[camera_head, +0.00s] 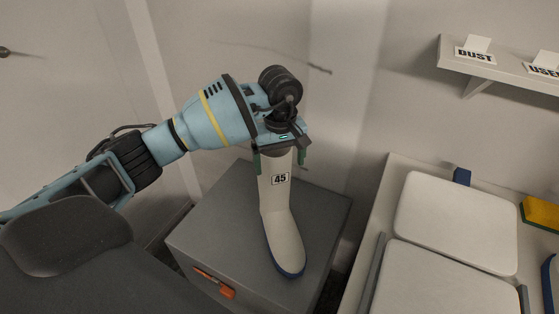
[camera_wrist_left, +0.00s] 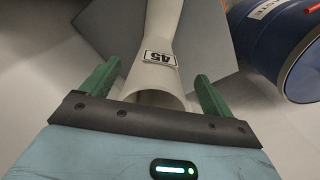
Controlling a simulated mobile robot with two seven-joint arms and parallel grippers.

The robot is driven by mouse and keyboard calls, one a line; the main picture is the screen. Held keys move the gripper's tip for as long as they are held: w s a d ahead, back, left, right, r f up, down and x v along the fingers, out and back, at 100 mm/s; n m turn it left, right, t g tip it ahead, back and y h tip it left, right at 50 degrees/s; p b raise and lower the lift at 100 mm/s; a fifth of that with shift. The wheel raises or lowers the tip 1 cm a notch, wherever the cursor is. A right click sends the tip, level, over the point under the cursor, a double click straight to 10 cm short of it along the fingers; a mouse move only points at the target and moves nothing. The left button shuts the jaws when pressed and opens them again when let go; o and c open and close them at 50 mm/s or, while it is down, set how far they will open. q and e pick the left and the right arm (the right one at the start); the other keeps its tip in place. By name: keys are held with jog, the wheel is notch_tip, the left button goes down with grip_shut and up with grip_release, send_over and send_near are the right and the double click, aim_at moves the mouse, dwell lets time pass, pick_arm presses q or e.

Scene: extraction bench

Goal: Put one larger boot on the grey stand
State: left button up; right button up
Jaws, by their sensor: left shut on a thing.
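A tall white boot (camera_head: 278,215) with a blue sole and a "45" label is upright over the top of the grey stand (camera_head: 215,225), toe pointing to the near side. I cannot tell whether its sole touches the stand. My left gripper (camera_head: 280,158) is shut on the top of the boot's shaft, coming from above. In the left wrist view the boot (camera_wrist_left: 160,75) runs away from between the green fingers (camera_wrist_left: 158,90), with the grey stand's top (camera_wrist_left: 110,25) behind it. My right gripper is not in view.
A bench (camera_head: 393,175) with pale pads (camera_head: 455,222) stands on the right, with a yellow sponge (camera_head: 540,212) on it. A labelled shelf (camera_head: 510,75) hangs above. An orange-handled item (camera_head: 215,284) is at the stand's front. A blue drum (camera_wrist_left: 275,45) shows in the left wrist view.

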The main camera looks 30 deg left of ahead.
pick_arm(q)
jog(key=shift+f, duration=0.2)
jog(key=shift+f, duration=0.2)
jog(key=o, duration=1.8)
jog(key=shift+o, duration=0.2)
notch_tip(320, 180, up, 12)
jog(key=shift+r, duration=0.1)
